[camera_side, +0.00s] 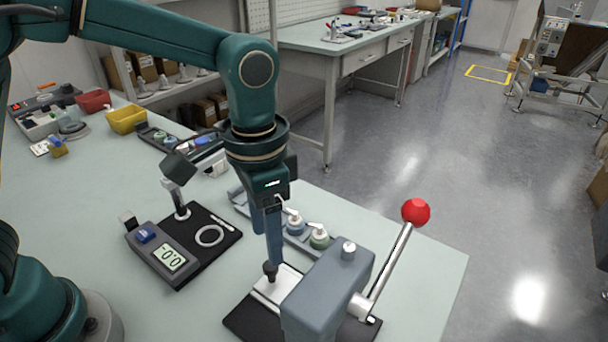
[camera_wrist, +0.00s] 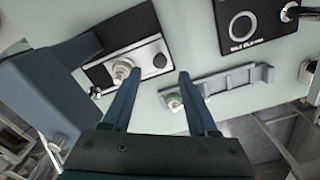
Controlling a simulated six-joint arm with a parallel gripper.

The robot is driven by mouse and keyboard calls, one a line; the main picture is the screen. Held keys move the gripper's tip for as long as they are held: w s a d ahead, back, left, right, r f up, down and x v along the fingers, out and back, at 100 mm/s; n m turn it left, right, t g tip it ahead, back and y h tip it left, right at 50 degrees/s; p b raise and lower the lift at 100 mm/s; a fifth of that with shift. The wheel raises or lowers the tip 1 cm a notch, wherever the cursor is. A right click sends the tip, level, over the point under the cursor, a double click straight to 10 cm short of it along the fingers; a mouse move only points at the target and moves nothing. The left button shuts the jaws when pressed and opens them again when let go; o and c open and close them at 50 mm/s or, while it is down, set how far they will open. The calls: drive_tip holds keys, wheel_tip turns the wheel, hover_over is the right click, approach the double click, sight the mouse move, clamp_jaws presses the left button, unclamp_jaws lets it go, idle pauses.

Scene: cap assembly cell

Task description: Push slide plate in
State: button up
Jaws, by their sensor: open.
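The silver slide plate (camera_side: 285,281) lies on a black base beside the grey press (camera_side: 325,290), sticking out from it. Its dark knob (camera_side: 270,271) stands at the outer end of the plate. In the wrist view, the plate (camera_wrist: 148,49) carries a pale round part (camera_wrist: 122,68) and the black knob (camera_wrist: 160,60). My gripper (camera_side: 271,262) points down just above the knob in the side view. In the wrist view my gripper (camera_wrist: 159,73) is open and empty, with the knob seen between and slightly beyond the fingertips. Whether they touch it cannot be told.
The press lever with a red ball (camera_side: 415,212) rises at the right. A grey tray (camera_side: 240,200) with blue and green-marked parts lies behind the gripper. A gauge with a display (camera_side: 172,258) and a black plate with a ring (camera_side: 210,235) stand left. The front left table is clear.

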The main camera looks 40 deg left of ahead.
drive_tip(key=m, duration=1.2)
drive_tip(key=shift+f, duration=0.1)
drive_tip(key=shift+m, duration=0.3)
drive_tip(key=shift+f, duration=2.5)
clamp_jaws()
